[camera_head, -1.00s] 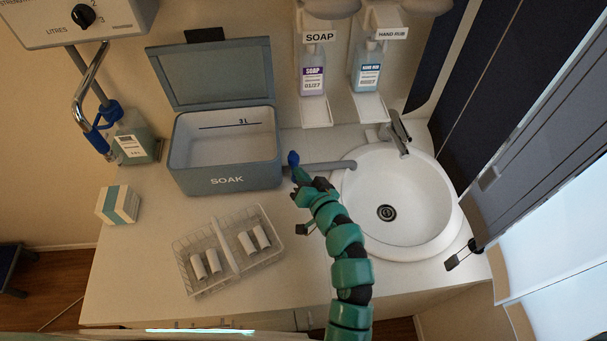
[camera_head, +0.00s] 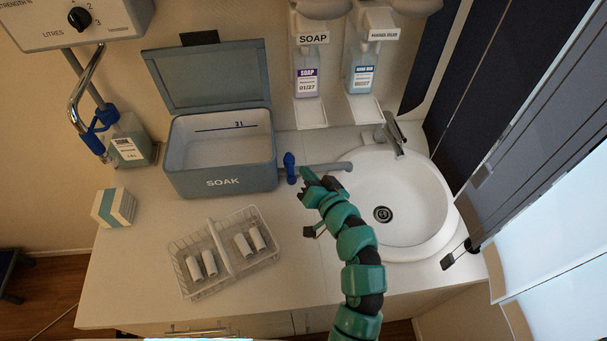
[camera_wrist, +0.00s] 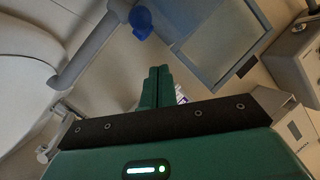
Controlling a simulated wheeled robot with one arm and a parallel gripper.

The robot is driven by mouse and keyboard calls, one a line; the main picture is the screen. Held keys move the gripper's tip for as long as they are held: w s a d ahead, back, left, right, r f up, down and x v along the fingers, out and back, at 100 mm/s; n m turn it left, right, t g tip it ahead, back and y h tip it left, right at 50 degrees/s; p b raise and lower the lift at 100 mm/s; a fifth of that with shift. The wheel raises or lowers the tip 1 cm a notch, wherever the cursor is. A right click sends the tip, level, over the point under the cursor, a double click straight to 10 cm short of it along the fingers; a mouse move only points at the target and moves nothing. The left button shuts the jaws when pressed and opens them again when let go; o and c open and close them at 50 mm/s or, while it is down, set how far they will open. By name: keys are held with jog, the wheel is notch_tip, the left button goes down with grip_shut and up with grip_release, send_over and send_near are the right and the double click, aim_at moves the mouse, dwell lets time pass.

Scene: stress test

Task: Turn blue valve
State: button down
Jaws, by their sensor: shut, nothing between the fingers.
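The blue valve (camera_head: 290,166) sits on the grey drain pipe (camera_head: 331,167) at the right side of the SOAK tub (camera_head: 222,182). Its handle stands roughly upright in the head view. In the wrist view the blue valve (camera_wrist: 140,20) is near the top, beyond and a little left of my fingertips. My gripper (camera_head: 304,174) is just right of the valve and appears apart from it. In the wrist view my gripper (camera_wrist: 157,72) has its green fingers together with nothing between them.
The sink (camera_head: 405,225) lies right of my arm. A wire basket (camera_head: 222,250) with white rolls stands at front left. Soap (camera_head: 307,82) and hand rub (camera_head: 362,72) bottles hang behind. Another blue fitting (camera_head: 97,130) is at far left. The tub lid (camera_head: 207,75) is open.

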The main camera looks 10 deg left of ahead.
jog(key=s+a+p+v, duration=0.1)
jog(key=p+v, duration=0.2)
jog(key=v, duration=0.4)
jog(key=shift+s, duration=0.15)
